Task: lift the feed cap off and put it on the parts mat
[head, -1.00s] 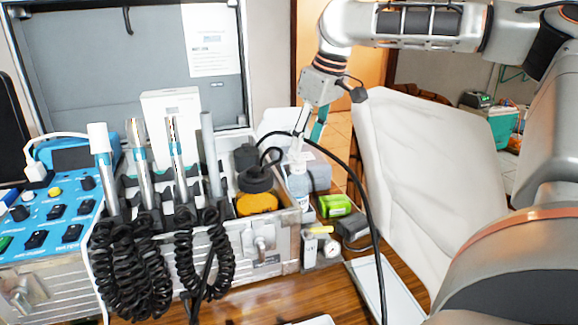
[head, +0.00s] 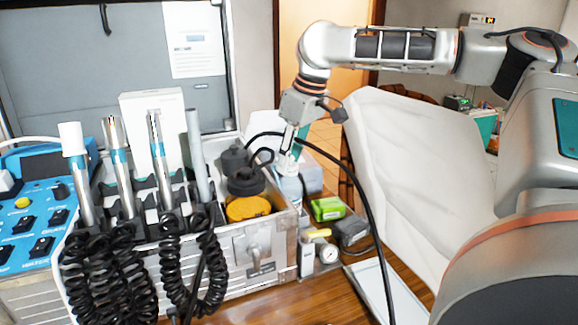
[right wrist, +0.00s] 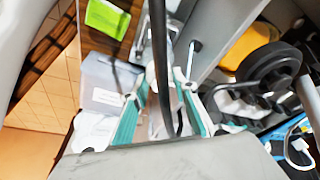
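My right gripper (head: 291,158) points down at the small clear bottle (head: 289,188) at the right end of the metal case. The bottle's top, where I take the feed cap to be, is mostly hidden by the fingers. In the right wrist view the teal-lined fingers (right wrist: 160,88) stand apart, with a pale, blurred piece between them and a black hose crossing in front. I see no clear grip on the cap. A flat white-rimmed piece (head: 372,282), possibly the parts mat, lies on the table at lower right. My left gripper is out of view.
A black hose (head: 358,190) arcs past the gripper to the table. A black-capped jar with yellow contents (head: 248,207) stands left of the bottle. Dental handpieces (head: 158,150) stand further left. A green box (head: 327,209) and a gauge (head: 327,254) sit to the right.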

